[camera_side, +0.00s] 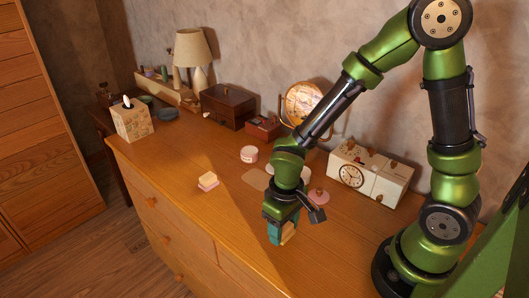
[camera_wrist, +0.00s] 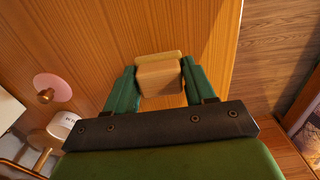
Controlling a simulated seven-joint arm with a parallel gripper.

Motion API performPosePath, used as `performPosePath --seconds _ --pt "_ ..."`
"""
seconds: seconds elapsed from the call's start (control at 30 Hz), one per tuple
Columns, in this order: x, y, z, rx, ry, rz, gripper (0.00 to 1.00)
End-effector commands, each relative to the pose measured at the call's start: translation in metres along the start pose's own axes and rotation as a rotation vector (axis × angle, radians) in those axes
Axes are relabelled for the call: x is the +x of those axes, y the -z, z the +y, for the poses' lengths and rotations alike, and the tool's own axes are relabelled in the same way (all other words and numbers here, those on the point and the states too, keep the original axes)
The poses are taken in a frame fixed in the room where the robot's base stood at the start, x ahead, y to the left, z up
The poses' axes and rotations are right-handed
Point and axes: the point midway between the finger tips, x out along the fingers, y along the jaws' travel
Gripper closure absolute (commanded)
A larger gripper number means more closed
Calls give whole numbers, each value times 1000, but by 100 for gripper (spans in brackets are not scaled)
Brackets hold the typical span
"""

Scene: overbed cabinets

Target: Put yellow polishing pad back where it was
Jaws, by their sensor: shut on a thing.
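My gripper (camera_side: 281,236) points down low over the front part of the wooden dresser top, and its green fingers are shut on a tan block with a yellowish layer, which looks like the yellow polishing pad (camera_side: 289,232). In the wrist view the pad (camera_wrist: 160,76) sits between the two fingers (camera_wrist: 155,88), its yellow edge on the far side. I cannot tell if it touches the wood. A similar block, pale on top with a pink layer below (camera_side: 207,181), lies apart to the left on the dresser.
A flat tan rectangle (camera_side: 254,179) lies behind my gripper. A pink knobbed lid (camera_side: 319,197) and a white clock box (camera_side: 369,174) stand to the right. A pink-lidded jar (camera_side: 249,155), red box (camera_side: 263,128) and tissue box (camera_side: 132,120) stand farther back. The dresser's front edge (camera_side: 187,225) is near.

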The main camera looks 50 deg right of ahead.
Motion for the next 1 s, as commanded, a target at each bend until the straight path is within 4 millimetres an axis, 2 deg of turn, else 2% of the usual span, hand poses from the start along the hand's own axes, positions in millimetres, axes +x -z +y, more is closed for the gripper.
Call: performPosePath --seconds 0.03,0.13,0.53,0.57,0.7,1.0 --pt "8 -1 0 -3 -1 -6 74" --pt "17 -1 0 -2 0 -3 74" --pt "21 0 0 -1 0 -1 74" --pt "21 0 0 -1 0 -1 41" --pt "20 0 0 -1 0 0 20" --pt "19 0 0 0 1 1 20"
